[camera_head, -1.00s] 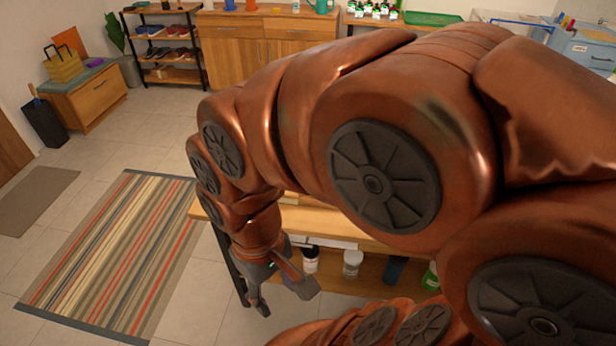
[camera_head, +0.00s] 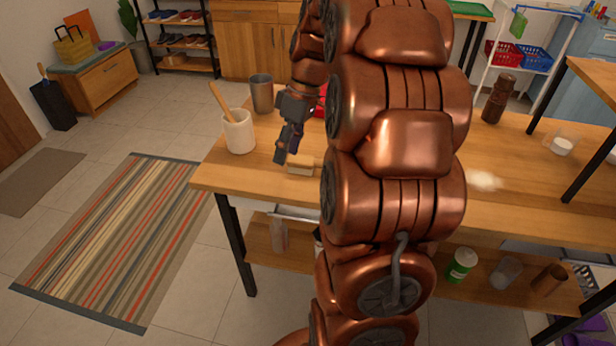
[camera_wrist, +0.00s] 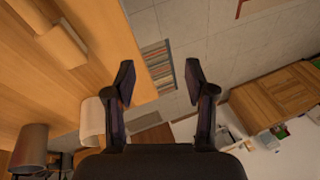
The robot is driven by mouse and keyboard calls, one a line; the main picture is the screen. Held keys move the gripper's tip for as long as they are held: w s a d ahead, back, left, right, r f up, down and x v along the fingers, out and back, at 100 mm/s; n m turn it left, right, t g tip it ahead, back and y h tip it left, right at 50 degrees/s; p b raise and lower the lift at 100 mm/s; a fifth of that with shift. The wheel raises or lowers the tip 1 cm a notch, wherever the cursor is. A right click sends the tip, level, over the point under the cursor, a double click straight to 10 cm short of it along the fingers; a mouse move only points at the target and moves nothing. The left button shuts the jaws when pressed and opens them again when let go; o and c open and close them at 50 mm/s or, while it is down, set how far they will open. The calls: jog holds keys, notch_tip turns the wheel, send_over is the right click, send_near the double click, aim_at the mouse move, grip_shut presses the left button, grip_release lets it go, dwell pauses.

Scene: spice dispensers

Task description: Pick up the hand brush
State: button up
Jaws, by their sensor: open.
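A pale wooden block (camera_head: 302,167), which looks like the hand brush, lies on the wooden table (camera_head: 245,180) near its front left part. My arm hides its right side in the head view. In the wrist view the brush (camera_wrist: 62,46) lies at the upper left, with a handle-like part running to the picture's corner. My gripper (camera_head: 287,150) is above the table, just left of and behind the brush in the head view. In the wrist view the gripper (camera_wrist: 160,82) has its two fingers wide apart with nothing between them; the brush is off to their left.
A white crock (camera_head: 239,136) with a wooden utensil and a grey metal cup (camera_head: 262,94) stand left of the gripper. A dark brown mill (camera_head: 497,98) and a glass jar (camera_head: 563,142) stand at the right. A lower shelf holds several containers.

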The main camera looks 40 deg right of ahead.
jog(key=n+t+b, duration=0.2)
jog(key=b, duration=0.3)
send_over(324, 161)
jog(key=s+d, duration=0.1)
jog(key=d, duration=0.1)
jog(key=shift+y, duration=0.3)
notch_tip(324, 161, down, 7)
jog(key=shift+s+r, duration=0.1)
jog(key=shift+s, duration=0.05)
jog(key=shift+d+p+x, duration=0.15)
jog(key=shift+p+x, duration=0.1)
jog(key=shift+x, duration=1.65)
jog(key=shift+d+p+x, duration=0.1)
jog(key=shift+p+x, duration=0.15)
jog(key=shift+x, duration=1.65)
grip_shut()
